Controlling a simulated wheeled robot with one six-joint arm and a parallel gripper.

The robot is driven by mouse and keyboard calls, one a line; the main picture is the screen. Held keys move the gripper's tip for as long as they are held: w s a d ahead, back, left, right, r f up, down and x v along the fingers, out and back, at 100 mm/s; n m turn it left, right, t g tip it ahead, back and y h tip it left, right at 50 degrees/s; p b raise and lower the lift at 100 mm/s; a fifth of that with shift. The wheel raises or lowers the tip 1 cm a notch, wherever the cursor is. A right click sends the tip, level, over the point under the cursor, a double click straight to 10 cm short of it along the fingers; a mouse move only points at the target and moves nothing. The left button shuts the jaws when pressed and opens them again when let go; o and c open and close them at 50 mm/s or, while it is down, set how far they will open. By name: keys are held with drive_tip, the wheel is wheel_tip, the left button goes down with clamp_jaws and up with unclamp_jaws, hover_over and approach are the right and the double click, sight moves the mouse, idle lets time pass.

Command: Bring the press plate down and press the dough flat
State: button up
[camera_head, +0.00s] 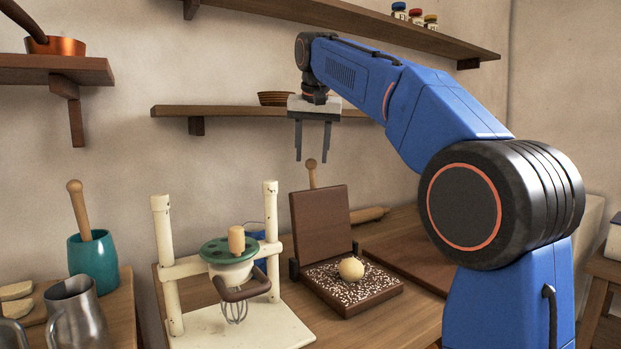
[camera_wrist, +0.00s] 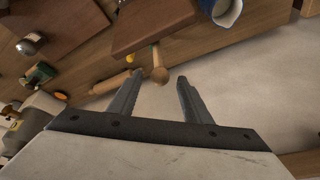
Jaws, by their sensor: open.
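The press (camera_head: 347,290) stands on the wooden counter, with its brown press plate (camera_head: 320,222) raised nearly upright at the back. A round, pale ball of dough (camera_head: 351,269) sits on the flour-speckled base. A wooden handle with a rounded end (camera_head: 311,172) rises behind the plate's top edge. My gripper (camera_head: 312,153) is open and empty, pointing down above the raised plate. In the wrist view, a round-ended wooden handle (camera_wrist: 159,74) shows between the fingertips; I cannot tell its distance from them. The dough is not identifiable in the wrist view.
A cream stand with a green-topped whisk (camera_head: 230,250) is left of the press. A rolling pin (camera_head: 368,214) lies behind, and a flat brown board (camera_head: 410,250) lies right. A wall shelf (camera_head: 230,111) with a bowl (camera_head: 273,98) is close behind my gripper.

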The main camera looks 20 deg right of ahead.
sight(311, 176)
drive_tip(key=x, duration=0.8)
drive_tip(key=shift+f, duration=0.1)
clamp_jaws()
